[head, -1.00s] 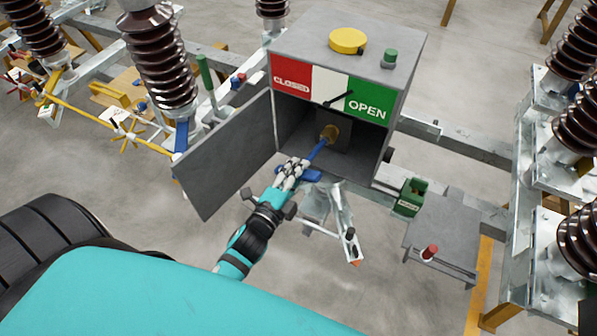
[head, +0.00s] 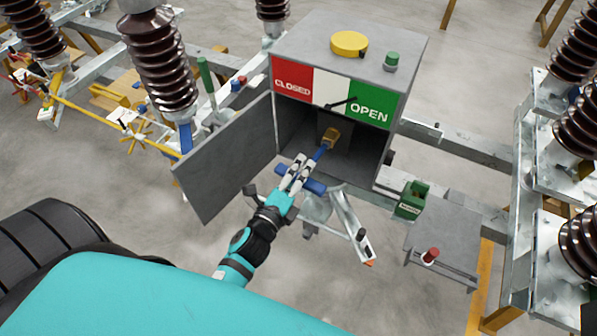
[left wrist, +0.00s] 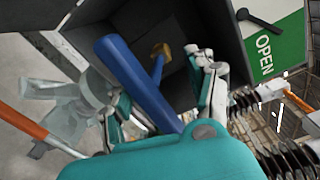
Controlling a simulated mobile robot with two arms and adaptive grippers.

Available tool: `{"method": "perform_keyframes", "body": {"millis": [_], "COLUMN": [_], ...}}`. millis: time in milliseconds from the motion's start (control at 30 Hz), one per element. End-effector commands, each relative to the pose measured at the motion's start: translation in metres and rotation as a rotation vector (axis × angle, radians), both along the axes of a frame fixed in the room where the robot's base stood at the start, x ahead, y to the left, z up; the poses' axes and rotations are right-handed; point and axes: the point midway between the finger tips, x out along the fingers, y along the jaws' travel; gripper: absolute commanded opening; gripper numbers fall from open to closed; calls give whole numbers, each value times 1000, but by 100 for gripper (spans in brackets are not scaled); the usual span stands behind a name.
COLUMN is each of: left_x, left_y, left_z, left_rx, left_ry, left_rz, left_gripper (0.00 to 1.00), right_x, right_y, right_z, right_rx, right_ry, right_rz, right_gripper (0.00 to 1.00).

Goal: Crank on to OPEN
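The grey cabinet (head: 330,52) has its door open to the left. The blue crank (head: 320,153) runs from a brass socket (head: 331,138) inside the cabinet to a blue crossbar (head: 315,187) at the front. In the left wrist view the crossbar (left wrist: 140,85) slants across the middle. My left gripper (head: 297,170) is at the crossbar with its fingers on either side. In the left wrist view a gap shows between the bar and the right finger. The black pointer (head: 340,104) lies across the white field and reaches the green OPEN field (head: 370,109). My right gripper is not in view.
The open door (head: 225,160) stands close left of my left arm. A grey metal bracket (head: 352,225) with an orange tip hangs below the cabinet. A green box (head: 411,200) and a small grey table (head: 445,240) are to the right.

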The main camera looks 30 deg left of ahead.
Motion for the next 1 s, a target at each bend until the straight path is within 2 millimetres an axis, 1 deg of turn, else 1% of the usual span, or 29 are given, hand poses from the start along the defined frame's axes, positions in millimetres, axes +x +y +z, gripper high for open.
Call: {"method": "perform_keyframes", "body": {"millis": [333,400,533,833,933,1000], "left_x": [0,0,0,-2,-10,-21], "left_y": [-2,-2,-2,-1,-1,-1], "left_z": [0,0,0,-2,-1,-1], "left_rx": [-3,-3,-4,-4,-4,-5], "left_ry": [-1,-1,-1,3,4,5], "left_rz": [-2,-2,-3,-2,-2,-1], "left_gripper": [56,66,83,84,84,84], "right_x": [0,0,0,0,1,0], "right_y": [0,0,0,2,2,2], "right_z": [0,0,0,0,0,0], "right_rx": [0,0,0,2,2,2], "right_ry": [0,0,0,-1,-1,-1], "right_rz": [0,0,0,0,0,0], "right_gripper": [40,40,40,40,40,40]}}
